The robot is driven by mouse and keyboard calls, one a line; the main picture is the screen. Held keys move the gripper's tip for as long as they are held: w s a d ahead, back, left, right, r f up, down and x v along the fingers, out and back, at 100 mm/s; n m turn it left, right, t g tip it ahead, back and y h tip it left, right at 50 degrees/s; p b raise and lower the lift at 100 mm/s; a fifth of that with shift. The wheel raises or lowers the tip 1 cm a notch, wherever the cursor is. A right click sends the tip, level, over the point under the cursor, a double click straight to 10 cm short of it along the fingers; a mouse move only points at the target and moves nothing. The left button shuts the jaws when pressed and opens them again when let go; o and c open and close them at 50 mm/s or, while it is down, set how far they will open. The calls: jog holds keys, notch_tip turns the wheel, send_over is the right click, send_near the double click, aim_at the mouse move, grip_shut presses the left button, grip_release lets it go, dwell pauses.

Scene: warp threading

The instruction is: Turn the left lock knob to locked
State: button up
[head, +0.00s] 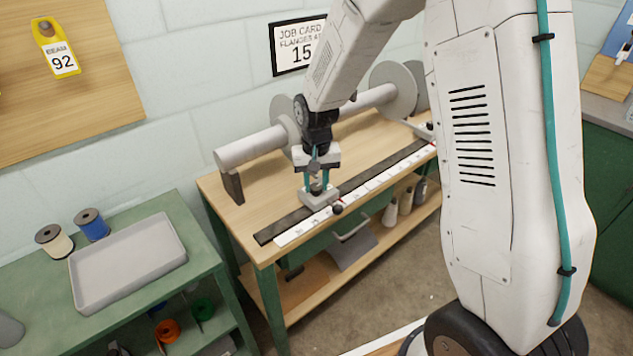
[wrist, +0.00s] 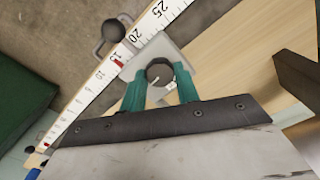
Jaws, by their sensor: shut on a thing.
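The left lock knob (wrist: 158,72) is a dark round knob with a light mark on its face, on a pale grey block (head: 319,199). The block sits on the ruler rail on the wooden bench. My gripper (head: 316,182) points down over the block, and its teal fingers stand on either side of the knob. In the wrist view my gripper (wrist: 160,86) is shut on the knob. The fingers hide part of the knob's sides. I cannot read any lock label there.
A white ruler (head: 287,237) runs along the bench's front edge beside a dark strip (head: 272,230). A black ball handle (head: 337,209) sticks out in front of the block. A pale roller (head: 250,147) with grey discs lies behind. A grey tray (head: 128,262) rests on the green table at left.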

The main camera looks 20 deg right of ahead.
aim_at(316, 187)
jog(key=shift+w+m, duration=0.1)
jog(key=shift+m, duration=0.5)
jog(key=o, duration=1)
notch_tip(316, 187, up, 8)
jog(key=shift+f, duration=0.1)
